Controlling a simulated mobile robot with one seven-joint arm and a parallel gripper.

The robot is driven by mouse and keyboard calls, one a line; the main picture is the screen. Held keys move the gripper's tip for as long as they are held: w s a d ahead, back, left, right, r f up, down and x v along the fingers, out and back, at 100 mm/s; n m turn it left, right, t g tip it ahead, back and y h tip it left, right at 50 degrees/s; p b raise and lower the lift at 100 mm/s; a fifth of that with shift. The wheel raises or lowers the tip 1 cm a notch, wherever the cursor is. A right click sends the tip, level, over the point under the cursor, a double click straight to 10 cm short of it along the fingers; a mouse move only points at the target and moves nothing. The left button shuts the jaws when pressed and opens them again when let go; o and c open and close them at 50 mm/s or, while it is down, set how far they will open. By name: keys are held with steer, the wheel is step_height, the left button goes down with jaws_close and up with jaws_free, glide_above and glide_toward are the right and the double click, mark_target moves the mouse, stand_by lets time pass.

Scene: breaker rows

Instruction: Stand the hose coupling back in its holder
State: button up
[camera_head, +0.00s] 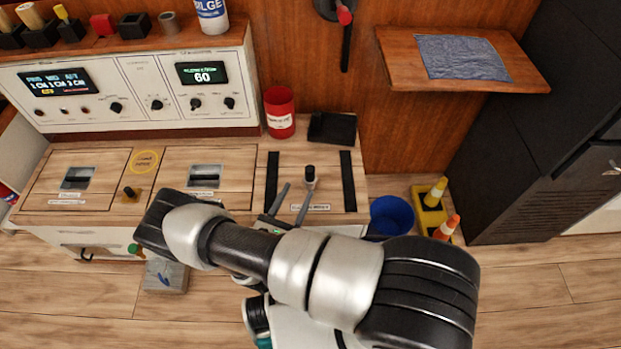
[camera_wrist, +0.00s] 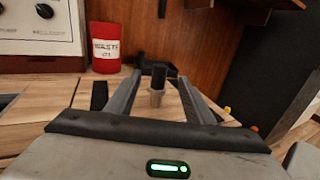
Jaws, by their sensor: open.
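An upright cylinder with a black top and a grey lower part, which looks like the hose coupling (camera_head: 310,171), stands on the wooden counter. In the wrist view the coupling (camera_wrist: 158,86) shows between the two finger lines, near their tips. My gripper (camera_head: 296,188) is open, its fingers reaching over the counter towards the coupling. The wrist view shows my gripper (camera_wrist: 160,74) with nothing clamped; whether a finger touches the coupling I cannot tell. A black holder block (camera_head: 134,25) stands on top of the instrument console; which holder belongs to the coupling is not clear.
A red waste can (camera_head: 280,112) and a flat black box (camera_head: 332,128) stand behind the coupling. Two dark strips flank it on the counter. The console (camera_head: 140,90) rises behind on the left. A blue bucket (camera_head: 391,215) is on the floor at the right.

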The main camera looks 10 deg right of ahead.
mark_target(308, 173)
steer(key=shift+f+b+x, duration=0.2)
steer(key=shift+b+x, duration=0.8)
steer(key=shift+x, duration=4.55)
jaws_close()
